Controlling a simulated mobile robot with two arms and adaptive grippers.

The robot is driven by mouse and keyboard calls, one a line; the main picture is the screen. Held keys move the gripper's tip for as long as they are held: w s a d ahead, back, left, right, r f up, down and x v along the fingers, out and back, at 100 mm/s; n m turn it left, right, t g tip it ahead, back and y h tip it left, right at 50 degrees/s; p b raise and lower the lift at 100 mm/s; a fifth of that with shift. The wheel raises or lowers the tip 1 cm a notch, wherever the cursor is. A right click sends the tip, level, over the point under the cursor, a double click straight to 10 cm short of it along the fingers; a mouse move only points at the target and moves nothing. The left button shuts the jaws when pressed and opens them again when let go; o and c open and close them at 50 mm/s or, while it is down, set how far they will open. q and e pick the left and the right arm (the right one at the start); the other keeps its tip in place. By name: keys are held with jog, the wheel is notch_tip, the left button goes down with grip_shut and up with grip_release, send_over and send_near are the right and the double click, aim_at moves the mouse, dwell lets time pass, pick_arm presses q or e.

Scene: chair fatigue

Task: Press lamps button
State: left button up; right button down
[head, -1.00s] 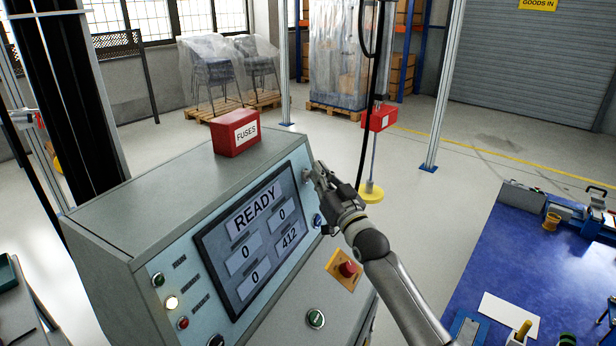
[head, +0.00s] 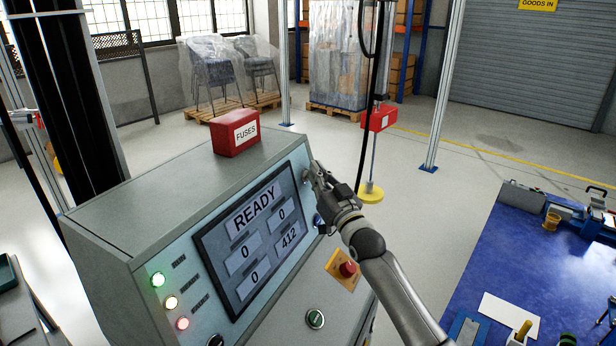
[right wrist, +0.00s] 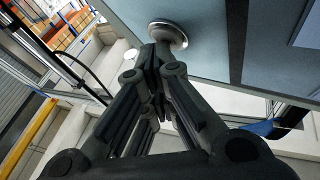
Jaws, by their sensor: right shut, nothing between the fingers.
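The grey control console (head: 115,222) carries a screen (head: 235,262) reading READY with several number boxes. On its left side are three lamps: green (head: 158,279), yellowish white (head: 171,302) and red (head: 183,323), all lit. My right gripper (head: 311,172) is shut and empty at the upper right edge of the console face. In the right wrist view its closed fingertips (right wrist: 160,40) meet or nearly meet a round metal button (right wrist: 168,33) on the panel. In the head view the fingers mostly hide that button. My left gripper is not in view.
A red FUSES box (head: 235,132) sits on the console top. A blue workbench (head: 540,265) stands at right.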

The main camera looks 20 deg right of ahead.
jog(key=shift+s+d, duration=0.1)
jog(key=shift+s+d+r+p, duration=0.15)
jog(key=shift+s+d+p, duration=0.25)
jog(key=shift+s+p, duration=0.1)
jog(key=s+d+p, duration=0.1)
jog(key=s+d+r+p, duration=0.1)
jog(key=s+d, duration=0.1)
jog(key=shift+s+d+r, duration=0.1)
jog(key=shift+s+d, duration=0.05)
jog(key=shift+s, duration=0.1)
dwell(0.4)
dwell(0.6)
